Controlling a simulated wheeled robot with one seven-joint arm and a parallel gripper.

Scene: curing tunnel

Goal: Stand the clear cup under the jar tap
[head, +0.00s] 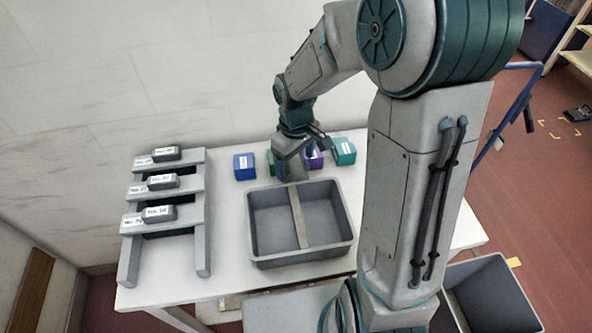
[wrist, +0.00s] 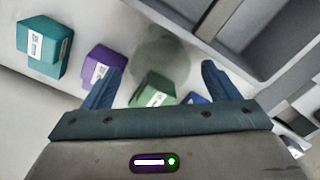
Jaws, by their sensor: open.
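My gripper (head: 298,160) is over the back of the white table, behind the grey tray. In the wrist view my gripper (wrist: 163,66) has its two fingers spread wide, with nothing clasped. A faint, round, grey see-through shape (wrist: 163,50) shows beyond and between the fingertips. I cannot tell whether it is the clear cup or a shadow. No jar or tap can be made out in either view.
A blue box (head: 244,166), a green box (wrist: 157,91), a purple box (head: 313,160) and a teal box (head: 344,151) stand along the back. The divided tray (head: 298,262) is in front. A rack (head: 201,215) with labelled grey blocks stands left.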

